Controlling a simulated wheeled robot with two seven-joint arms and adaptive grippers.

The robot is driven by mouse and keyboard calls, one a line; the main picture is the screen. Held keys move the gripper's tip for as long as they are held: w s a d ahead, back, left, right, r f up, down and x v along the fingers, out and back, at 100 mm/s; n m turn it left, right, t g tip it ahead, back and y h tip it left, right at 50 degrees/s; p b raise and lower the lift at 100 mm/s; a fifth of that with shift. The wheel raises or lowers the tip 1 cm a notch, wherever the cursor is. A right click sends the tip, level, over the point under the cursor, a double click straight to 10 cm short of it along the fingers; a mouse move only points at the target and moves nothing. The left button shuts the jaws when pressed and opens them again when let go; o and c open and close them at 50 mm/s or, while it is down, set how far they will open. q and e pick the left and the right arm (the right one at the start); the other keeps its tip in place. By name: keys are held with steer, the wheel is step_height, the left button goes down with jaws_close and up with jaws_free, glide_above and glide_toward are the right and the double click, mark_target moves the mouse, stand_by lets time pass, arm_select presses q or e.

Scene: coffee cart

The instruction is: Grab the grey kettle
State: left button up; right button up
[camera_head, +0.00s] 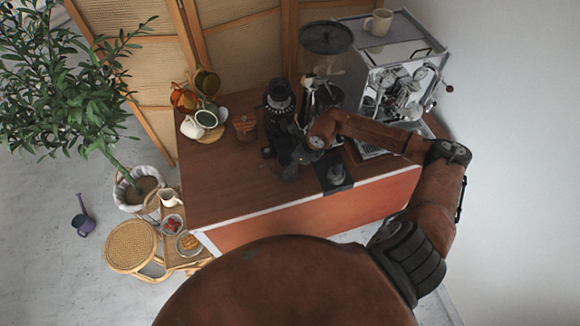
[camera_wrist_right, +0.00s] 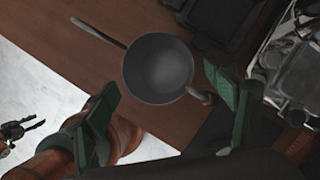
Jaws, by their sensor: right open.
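The grey kettle (camera_wrist_right: 158,68) stands on the wooden cart top in the right wrist view. It looks like a round, dark-grey open vessel seen from above. A thin arm runs from it to the upper left and a short, thick part sticks out at its lower right. My right gripper (camera_wrist_right: 163,80) is open, with one finger to the left and one to the right of the kettle in the picture; I see no contact. In the head view my right gripper (camera_head: 290,162) is over the cart's front middle, and the kettle is hidden or too dark to pick out there.
On the wooden cart (camera_head: 225,175) a dark grinder (camera_head: 280,95) stands just behind my right gripper. An espresso machine (camera_head: 395,85) with a mug (camera_head: 378,22) on top is at the back right. Cups (camera_head: 206,118) stand at the left. The cart top's front left is clear.

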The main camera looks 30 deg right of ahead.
steer(key=x, duration=0.2)
steer(key=shift+w+f+p, duration=0.2)
steer(key=shift+f+p, duration=0.05)
steer(key=shift+p, duration=0.05)
steer(key=shift+f, duration=0.35)
steer(key=shift+a+f, duration=0.1)
steer(key=c, duration=1.6)
arm_select(q)
steer(key=shift+w+r, duration=0.65)
steer(key=shift+w, duration=0.05)
arm_select(e)
steer(key=shift+w, duration=0.1)
steer(key=shift+c, duration=0.5)
